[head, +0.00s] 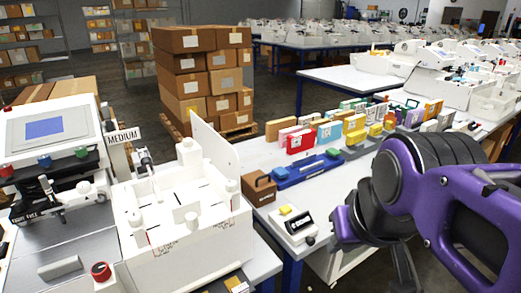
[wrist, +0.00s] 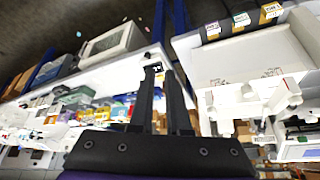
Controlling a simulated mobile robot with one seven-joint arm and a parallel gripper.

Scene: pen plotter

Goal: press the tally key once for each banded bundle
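A small white device (head: 296,226) with a yellow key (head: 285,210) and a dark display stands near the table's front edge in the head view; it looks like the tally counter. Behind it, a row of coloured upright packs, including a red one (head: 300,141) and a light-blue one (head: 328,133), stands on the white table (head: 262,152). Bands on them are too small to make out. My gripper (wrist: 161,72) shows two dark fingers with a narrow gap between them and nothing clearly held. My purple arm is right of the device, apart from it.
A brown handled box (head: 258,188) and a blue tool-like item (head: 305,170) sit close behind the device. A white machine (head: 180,225) fills the left. Stacked cartons (head: 195,75) stand beyond the table. Floor shows between table and machine.

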